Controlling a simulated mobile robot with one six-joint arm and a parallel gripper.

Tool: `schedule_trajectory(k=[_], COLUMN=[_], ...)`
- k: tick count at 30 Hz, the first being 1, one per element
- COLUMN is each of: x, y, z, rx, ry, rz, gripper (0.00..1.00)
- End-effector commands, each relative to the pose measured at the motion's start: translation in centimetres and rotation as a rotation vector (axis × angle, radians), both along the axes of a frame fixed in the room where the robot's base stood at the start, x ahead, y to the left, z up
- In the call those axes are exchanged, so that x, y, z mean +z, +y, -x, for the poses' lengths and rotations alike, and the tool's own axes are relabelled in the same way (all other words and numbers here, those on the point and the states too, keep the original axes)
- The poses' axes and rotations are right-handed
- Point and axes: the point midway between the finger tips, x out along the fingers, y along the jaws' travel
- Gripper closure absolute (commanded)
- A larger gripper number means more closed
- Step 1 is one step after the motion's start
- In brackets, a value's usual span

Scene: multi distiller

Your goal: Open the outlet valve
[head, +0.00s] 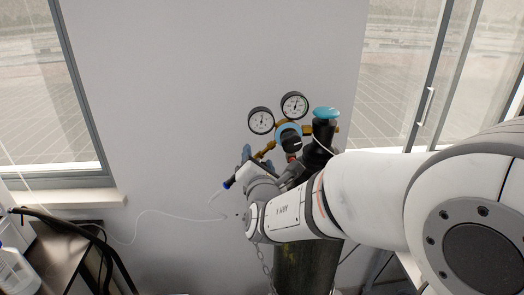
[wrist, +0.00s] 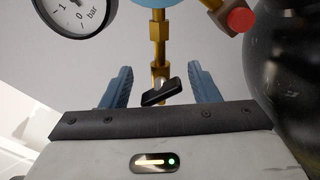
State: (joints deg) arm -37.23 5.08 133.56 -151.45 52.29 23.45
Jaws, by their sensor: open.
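The outlet valve shows in the wrist view as a small black lever (wrist: 162,92) on a vertical brass pipe (wrist: 158,52). The lever lies tilted across the pipe. My gripper (wrist: 160,76) is open, with one blue finger on each side of the lever and a visible gap on both sides. How far the lever sits in depth between the fingers is hard to tell. In the head view my gripper (head: 257,160) is beside the brass outlet line, below the gauges; my wrist hides most of the valve there.
Two round gauges (head: 261,121) (head: 294,105) and a blue-topped cylinder valve (head: 326,114) stand above a dark gas cylinder (head: 300,265). A thin white hose (head: 165,213) runs left toward a bench (head: 50,260). A dark rounded body (wrist: 288,70) is close on the right in the wrist view.

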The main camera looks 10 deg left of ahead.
Motion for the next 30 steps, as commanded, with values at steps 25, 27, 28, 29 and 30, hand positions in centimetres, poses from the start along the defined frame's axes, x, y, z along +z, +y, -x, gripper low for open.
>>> schedule_trajectory(k=[25,27,28,29,30], x=[0.0,0.0,0.0,0.0,0.0], y=[0.2,0.2,0.2,0.2,0.2], z=[-1.7,-1.7,-1.7,-1.7,-1.7], rx=[-0.004,-0.004,-0.004,-0.004,-0.004], ry=[0.000,0.000,0.000,0.000,0.000], rz=[-0.001,-0.001,-0.001,-0.001,-0.001], gripper=[0.74,0.80,0.82,0.85,0.87])
